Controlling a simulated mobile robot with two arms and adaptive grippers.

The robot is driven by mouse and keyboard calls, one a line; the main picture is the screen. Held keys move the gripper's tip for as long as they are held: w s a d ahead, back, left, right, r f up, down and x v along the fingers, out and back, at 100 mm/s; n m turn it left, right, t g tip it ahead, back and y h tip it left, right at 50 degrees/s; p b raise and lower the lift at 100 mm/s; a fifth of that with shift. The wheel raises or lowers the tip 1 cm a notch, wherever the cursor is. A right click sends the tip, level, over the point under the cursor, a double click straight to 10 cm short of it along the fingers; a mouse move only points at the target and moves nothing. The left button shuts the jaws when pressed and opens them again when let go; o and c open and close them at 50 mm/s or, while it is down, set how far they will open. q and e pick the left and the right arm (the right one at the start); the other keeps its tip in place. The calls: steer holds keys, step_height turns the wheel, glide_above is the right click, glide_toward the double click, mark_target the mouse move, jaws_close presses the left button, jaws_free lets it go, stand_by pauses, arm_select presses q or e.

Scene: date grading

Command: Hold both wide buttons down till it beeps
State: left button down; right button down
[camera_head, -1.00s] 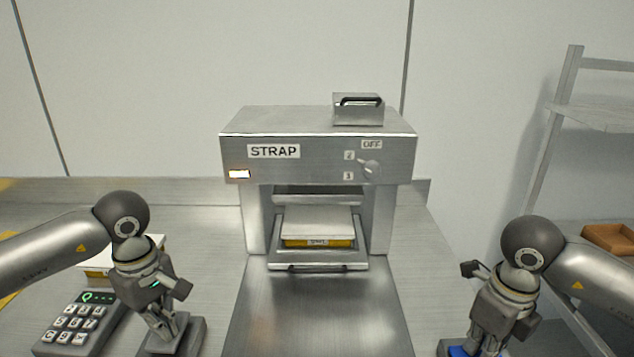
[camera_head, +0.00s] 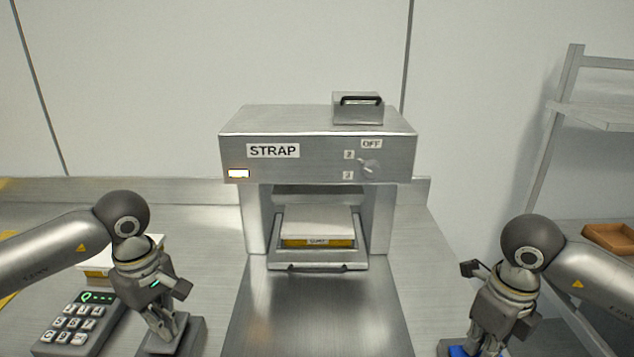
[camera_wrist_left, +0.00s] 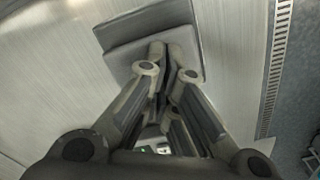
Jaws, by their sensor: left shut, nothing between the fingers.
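The strapping machine (camera_head: 318,143), marked STRAP, stands in the middle with a lit orange-white window (camera_head: 238,173) and a knob. My left gripper (camera_head: 170,338) is shut and empty, pointing down with its fingertips at a grey button box (camera_head: 192,340) on the left. The box also shows at the fingertips in the left wrist view (camera_wrist_left: 145,22). My right gripper (camera_head: 478,345) points down at a second box with a blue button (camera_head: 458,351), at the bottom edge. Its fingertips are partly hidden, so its jaws and any contact are unclear. I cannot tell whether either button is pressed down.
A white-topped pack with a yellow side (camera_head: 318,227) sits in the machine's opening. A keypad (camera_head: 72,325) stands left of the left box. A metal box with a black handle (camera_head: 358,109) sits on the machine. A shelf rack (camera_head: 550,130) and brown tray (camera_head: 612,238) are at right.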

arm_select(q)
steer(key=shift+w, duration=0.3)
arm_select(e)
steer(key=shift+s+g, duration=0.1)
steer(key=shift+g, duration=0.2)
stand_by(1.6)
arm_select(q)
steer(key=shift+d+r, duration=0.1)
arm_select(e)
steer(key=shift+r, duration=0.4)
stand_by(1.0)
